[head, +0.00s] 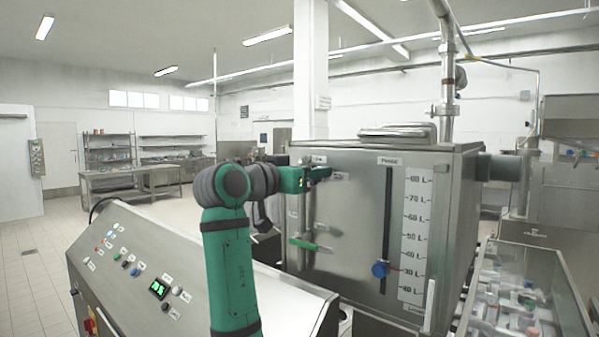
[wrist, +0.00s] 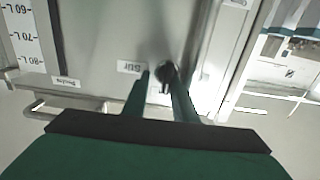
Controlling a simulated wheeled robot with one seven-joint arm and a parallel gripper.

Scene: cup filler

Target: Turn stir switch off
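In the wrist view, the stir switch (wrist: 167,74) is a small dark knob on the steel tank face. Its "Stir" label (wrist: 130,67) is beside it, upside down. My gripper (wrist: 162,80) has its two green fingers apart, with the knob between their tips. The knob looks closer to the right finger; a gap shows on the left. Whether a finger touches it is unclear. In the head view, my gripper (head: 322,174) is at the upper left of the tank front (head: 345,215) and hides the switch.
A green-handled lever (head: 303,243) is on the tank front below my gripper. A sloped control panel (head: 135,268) with buttons and a green display is at left.

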